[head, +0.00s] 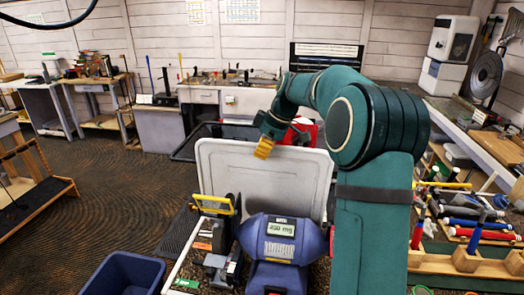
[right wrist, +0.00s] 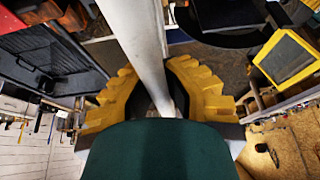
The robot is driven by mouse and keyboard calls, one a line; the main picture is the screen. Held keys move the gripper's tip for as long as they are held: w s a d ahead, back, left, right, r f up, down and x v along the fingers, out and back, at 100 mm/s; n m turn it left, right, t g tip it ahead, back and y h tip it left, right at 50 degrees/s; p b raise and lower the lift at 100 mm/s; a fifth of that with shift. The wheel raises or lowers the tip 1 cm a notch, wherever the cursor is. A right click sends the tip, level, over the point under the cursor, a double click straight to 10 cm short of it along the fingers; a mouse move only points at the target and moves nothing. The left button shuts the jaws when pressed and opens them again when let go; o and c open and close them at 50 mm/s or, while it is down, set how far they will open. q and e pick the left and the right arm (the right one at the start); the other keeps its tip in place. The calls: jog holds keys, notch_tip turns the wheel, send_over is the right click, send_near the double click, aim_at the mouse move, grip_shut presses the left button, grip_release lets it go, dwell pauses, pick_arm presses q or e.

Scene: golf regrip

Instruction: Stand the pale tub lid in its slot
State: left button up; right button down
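The pale tub lid (head: 265,178) is a large light-grey panel standing upright, leaning slightly, in the middle of the head view. Its lower edge is hidden behind the blue machine, so I cannot tell what it rests in. My right gripper (head: 264,148) reaches down over the lid's top edge. In the right wrist view the lid's pale edge (right wrist: 146,45) runs between the yellow fingers (right wrist: 158,80), which close on it from both sides. The slot cannot be made out. My left gripper is out of view.
A blue machine (head: 283,240) with a display and a yellow-handled device (head: 216,230) stand close in front of the lid. A black tray (head: 185,152) lies behind it. A blue bin (head: 123,274) is at lower left. Hammers and a wooden rack (head: 465,262) fill the right.

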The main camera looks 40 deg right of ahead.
jog(key=shift+f+b, duration=0.7)
jog(key=shift+f, duration=0.15)
dwell(0.4)
jog(key=c, duration=1.1)
grip_release()
jog(key=shift+o, duration=0.2)
jog(key=v, duration=1.2)
